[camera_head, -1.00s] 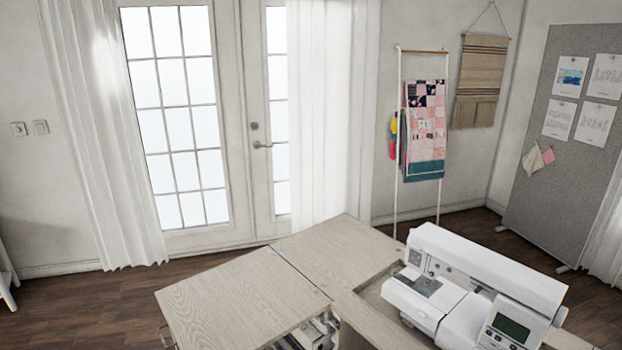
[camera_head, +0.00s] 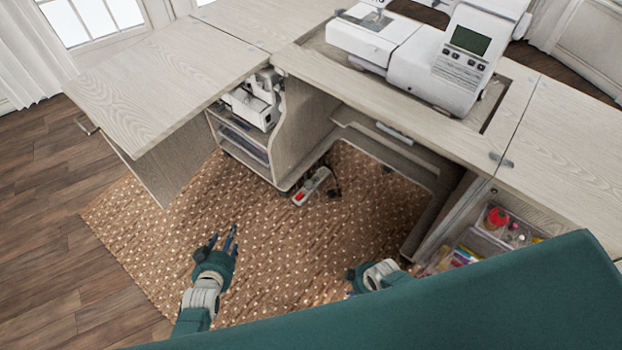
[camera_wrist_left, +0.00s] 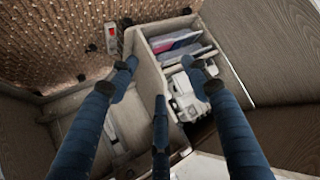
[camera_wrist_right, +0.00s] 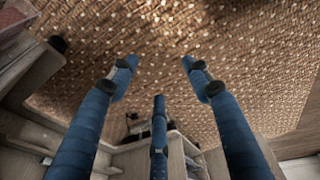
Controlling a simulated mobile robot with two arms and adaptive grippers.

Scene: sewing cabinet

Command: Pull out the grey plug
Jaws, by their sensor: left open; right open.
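A light power strip (camera_head: 311,186) with a red switch lies on the patterned rug under the sewing cabinet. Small dark shapes, perhaps plugs or cable, lie beside it. I cannot make out which one is a grey plug. The strip also shows at the top of the left wrist view (camera_wrist_left: 111,38). My left gripper (camera_head: 222,238) is open and empty above the rug, in front and left of the strip. My right gripper (camera_wrist_right: 160,62) is open and empty; in the head view it is partly hidden behind my teal body, in front and right of the strip.
Shelves with a white machine (camera_head: 252,105) stand left of the strip. An open compartment with a clear bin (camera_head: 505,228) is at the right. The rug (camera_head: 265,235) in front is clear.

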